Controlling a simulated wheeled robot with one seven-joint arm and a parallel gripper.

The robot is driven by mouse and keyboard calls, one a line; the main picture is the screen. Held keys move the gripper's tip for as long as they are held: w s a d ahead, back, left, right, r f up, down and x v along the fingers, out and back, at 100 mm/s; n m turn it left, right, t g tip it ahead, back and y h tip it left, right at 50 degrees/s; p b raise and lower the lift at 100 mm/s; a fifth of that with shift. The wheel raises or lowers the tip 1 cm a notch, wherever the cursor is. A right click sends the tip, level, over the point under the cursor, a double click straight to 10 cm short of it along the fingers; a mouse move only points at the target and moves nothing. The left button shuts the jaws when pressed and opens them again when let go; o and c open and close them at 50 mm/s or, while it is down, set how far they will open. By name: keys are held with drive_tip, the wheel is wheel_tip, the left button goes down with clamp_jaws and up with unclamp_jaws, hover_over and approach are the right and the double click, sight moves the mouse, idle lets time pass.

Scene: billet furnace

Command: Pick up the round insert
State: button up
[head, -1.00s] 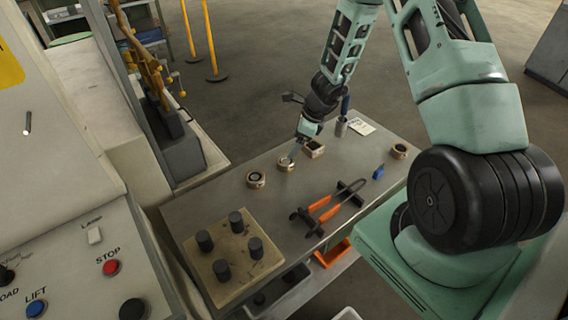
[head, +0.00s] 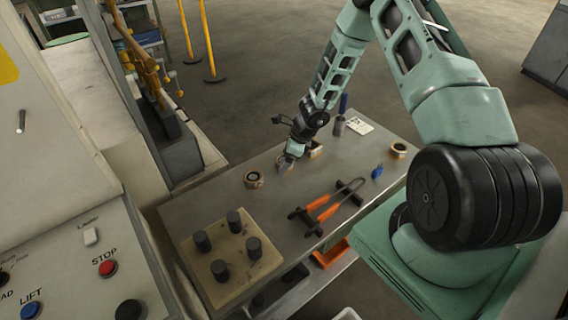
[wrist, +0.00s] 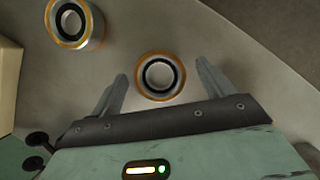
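In the wrist view a round insert (wrist: 138,77), a pale ring with an orange-brown rim and dark inner ring, lies between the two spread fingers of my gripper (wrist: 162,82). The fingers are open, with a gap on either side of it. A second, similar round insert (wrist: 52,30) lies at the upper left, outside the fingers. In the head view my gripper (head: 287,166) is low over the table and mostly hides the insert under it. The other round insert (head: 254,181) stands to its left.
The grey table (head: 222,186) also holds a partly hidden insert (head: 317,149), another ring (head: 398,151), orange-handled tongs (head: 320,209), a blue object (head: 378,171), a white card (head: 360,125), and a tan block (head: 246,279) with several dark pegs. A control panel (head: 70,275) stands at lower left.

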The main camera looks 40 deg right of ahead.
drive_tip(key=c, duration=1.5)
drive_tip(key=shift+o, duration=0.2)
wheel_tip(320, 180, up, 10)
drive_tip(key=p, duration=0.2)
